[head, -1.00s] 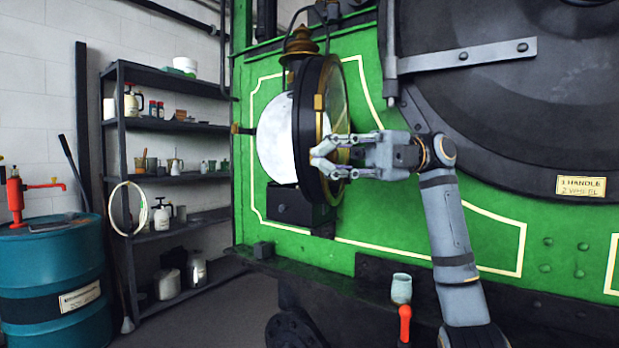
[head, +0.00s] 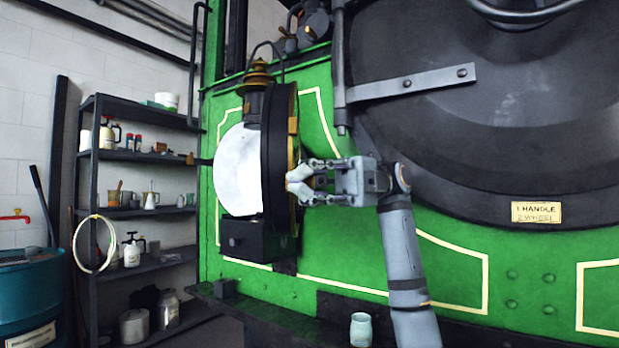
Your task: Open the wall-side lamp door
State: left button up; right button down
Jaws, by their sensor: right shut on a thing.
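The wall-side lamp (head: 254,240) is black with a brass top and stands at the left of the green engine front. Its round door (head: 276,140), with a thick black rim and brass fittings, shows nearly edge-on. The white disc (head: 238,175) inside the lamp shows to the left of the door, so the door stands swung open. My right gripper (head: 300,182) comes in from the right and is shut at the door's right face, at about mid-height. The fingers hide the part they hold. My left gripper is not in view.
A dark shelf rack (head: 95,190) with jars and cans stands against the wall at left. A blue drum (head: 28,290) is at the far left. The black round engine door (head: 520,110) is at right.

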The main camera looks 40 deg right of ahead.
jog(key=c, duration=1.2)
grip_release()
jog(key=shift+w+r, duration=0.25)
jog(key=shift+r, duration=0.1)
jog(key=shift+w+d+f, duration=0.3)
jog(key=shift+w+f, duration=0.05)
jog(key=shift+w, duration=0.2)
jog(key=shift+s, duration=0.15)
jog(key=shift+s+d+r, duration=0.1)
jog(key=shift+d+r, duration=0.05)
jog(key=shift+d, duration=0.1)
jog(key=d, duration=0.4)
jog(key=w+d, duration=0.1)
jog(key=d, duration=0.2)
